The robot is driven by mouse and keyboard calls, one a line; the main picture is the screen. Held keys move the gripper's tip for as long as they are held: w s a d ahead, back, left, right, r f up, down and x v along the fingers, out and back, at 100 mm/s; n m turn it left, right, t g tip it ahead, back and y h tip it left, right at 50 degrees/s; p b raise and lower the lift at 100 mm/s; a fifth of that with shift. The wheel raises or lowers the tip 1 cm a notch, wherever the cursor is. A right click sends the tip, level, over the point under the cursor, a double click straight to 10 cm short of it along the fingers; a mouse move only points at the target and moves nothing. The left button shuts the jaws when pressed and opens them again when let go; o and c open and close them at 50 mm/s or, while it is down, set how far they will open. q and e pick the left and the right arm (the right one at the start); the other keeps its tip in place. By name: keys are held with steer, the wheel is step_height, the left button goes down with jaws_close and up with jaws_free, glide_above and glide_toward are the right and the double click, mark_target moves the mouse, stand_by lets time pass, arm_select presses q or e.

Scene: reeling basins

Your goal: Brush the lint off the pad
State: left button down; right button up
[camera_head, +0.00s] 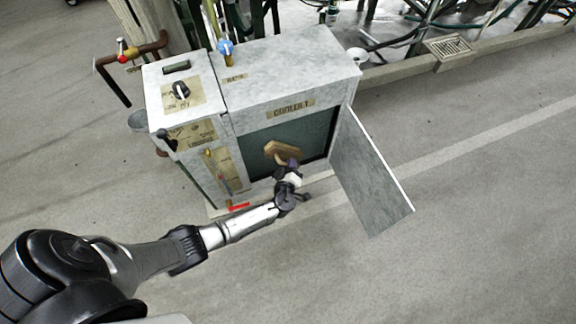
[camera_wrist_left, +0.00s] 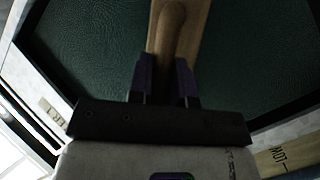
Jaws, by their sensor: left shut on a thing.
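My left gripper (camera_head: 290,166) is shut on the handle of a wooden brush (camera_head: 283,151) at the front of the grey cooler cabinet. In the left wrist view the brush handle (camera_wrist_left: 172,32) runs up between the two purple-grey fingers of the left gripper (camera_wrist_left: 164,72). The dark green pad (camera_head: 260,140) fills the cabinet's open front, and its leathery surface (camera_wrist_left: 85,45) lies behind the brush in the wrist view. I cannot make out lint or bristles, nor whether the brush touches the pad. My right gripper is not in view.
The cabinet door (camera_head: 370,170) stands open to the right of the pad. A control box (camera_head: 180,90) with a knob and labels adjoins the cabinet's left side. Pipes and a floor drain (camera_head: 448,47) are at the back. The floor in front is clear.

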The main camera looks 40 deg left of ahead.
arm_select(q)
steer(key=shift+s+a, duration=0.45)
steer(key=shift+s, duration=0.2)
steer(key=shift+s+a, duration=0.35)
steer(key=shift+s, duration=0.2)
steer(key=shift+s+a, duration=0.3)
steer(key=shift+s, duration=0.2)
steer(key=shift+d, duration=0.15)
steer(key=shift+s+d, duration=0.3)
steer(key=shift+d, duration=0.05)
steer(key=d, duration=0.1)
steer(key=s+d, duration=0.2)
steer(key=d, duration=0.1)
steer(key=shift+s, duration=0.1)
steer(key=shift+d, duration=0.15)
